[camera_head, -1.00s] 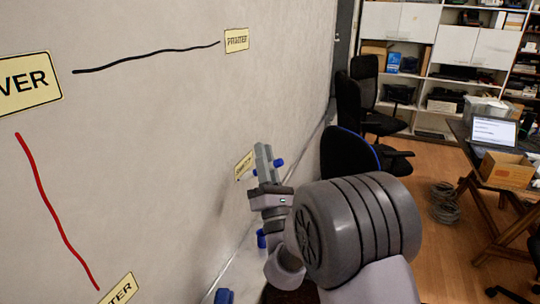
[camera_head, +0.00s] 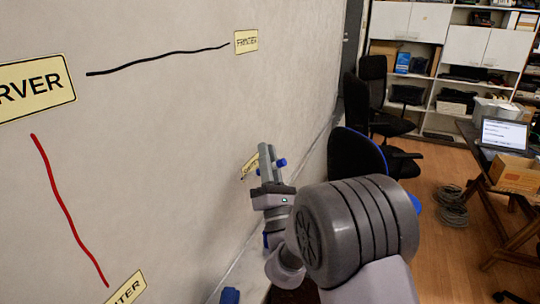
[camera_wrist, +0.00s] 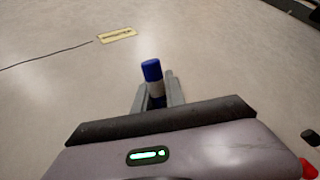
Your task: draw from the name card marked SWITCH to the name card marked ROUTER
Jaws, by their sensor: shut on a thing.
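My gripper (camera_head: 268,158) is shut on a blue-capped marker (camera_head: 281,162). The marker's blue cap and white body show in the wrist view (camera_wrist: 152,70), between the fingers (camera_wrist: 157,98). A small yellow card (camera_head: 250,166) on the wall is just left of the fingers, partly hidden by them, its word unreadable. A yellow card (camera_head: 126,290) at the bottom edge is cut off and ends in "TER". No blue line shows on the wall. I cannot tell whether the marker touches it.
A card ending in "RVER" (camera_head: 38,88) has a red line down to the bottom card and a black line toward another card (camera_head: 246,41). A yellow card (camera_wrist: 117,34) shows in the wrist view. A blue object (camera_head: 230,295) is low by the wall. Chairs (camera_head: 357,160) stand to the right.

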